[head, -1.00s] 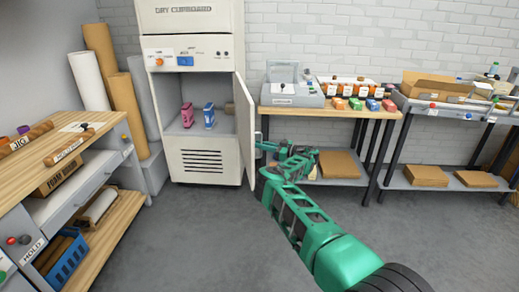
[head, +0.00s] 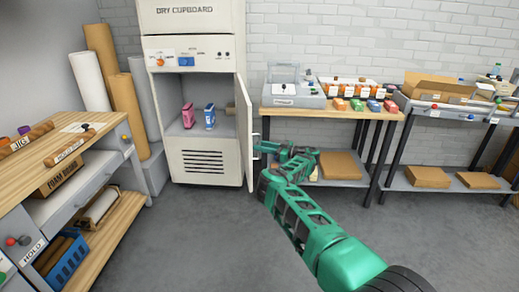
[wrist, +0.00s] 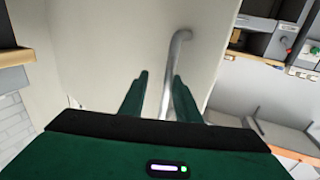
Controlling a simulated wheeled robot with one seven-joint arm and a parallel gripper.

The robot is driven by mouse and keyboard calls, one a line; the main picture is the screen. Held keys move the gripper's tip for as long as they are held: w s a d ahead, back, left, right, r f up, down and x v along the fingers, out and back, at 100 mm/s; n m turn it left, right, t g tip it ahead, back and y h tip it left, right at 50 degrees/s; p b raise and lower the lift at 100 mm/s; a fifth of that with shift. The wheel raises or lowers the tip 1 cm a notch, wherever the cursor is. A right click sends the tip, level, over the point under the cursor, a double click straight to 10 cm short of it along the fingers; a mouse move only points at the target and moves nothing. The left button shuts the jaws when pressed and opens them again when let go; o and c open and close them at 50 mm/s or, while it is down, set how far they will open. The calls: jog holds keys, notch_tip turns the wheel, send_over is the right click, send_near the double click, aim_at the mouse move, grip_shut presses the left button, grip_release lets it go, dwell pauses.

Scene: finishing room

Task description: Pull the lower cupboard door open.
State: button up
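The lower cupboard door (head: 244,130) of the white dry cupboard (head: 205,167) stands wide open, swung out on the right side of the opening. The wrist view shows the pale door panel (wrist: 105,50) and its grey bar handle (wrist: 170,75). My gripper (wrist: 161,76) has its two green fingers on either side of the handle, with a visible gap to the left finger and a narrow one to the right, so it looks open. In the head view my gripper (head: 263,148) is beside the door's outer edge; its fingers are too small to judge there.
A workbench (head: 75,150) is at the left. A table (head: 330,113) with cartons below stands right of the door, near my arm. The floor in front is clear.

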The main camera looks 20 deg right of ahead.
jog(key=v, duration=1)
jog(key=shift+s+d, duration=0.15)
jog(key=shift+d, duration=0.1)
